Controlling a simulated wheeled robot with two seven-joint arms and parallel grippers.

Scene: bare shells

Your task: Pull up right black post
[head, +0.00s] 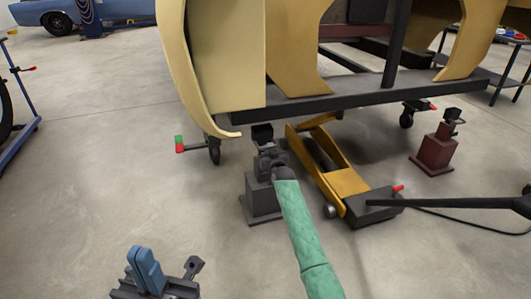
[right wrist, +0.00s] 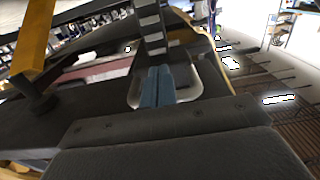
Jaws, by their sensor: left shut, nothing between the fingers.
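A dark grey jack stand (head: 262,203) stands on the floor under the left part of the body shell, with a black post head (head: 262,132) at its top. My right gripper (head: 268,160) is at this stand's post. In the right wrist view its blue fingers (right wrist: 157,86) are close together, with a black notched post (right wrist: 151,28) just beyond the tips. I cannot tell whether they hold it. A dark red stand (head: 434,152) with a black post (head: 446,129) stands further right, clear of both grippers. My left gripper (head: 148,268) is shut and empty at the lower left.
A yellow floor jack (head: 343,182) lies between the stands, its black handle running right. The pale yellow shell (head: 222,60) rests on a dark frame (head: 350,93) with casters, low over the stands. A blue rack (head: 22,140) is far left. The left floor is mostly clear.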

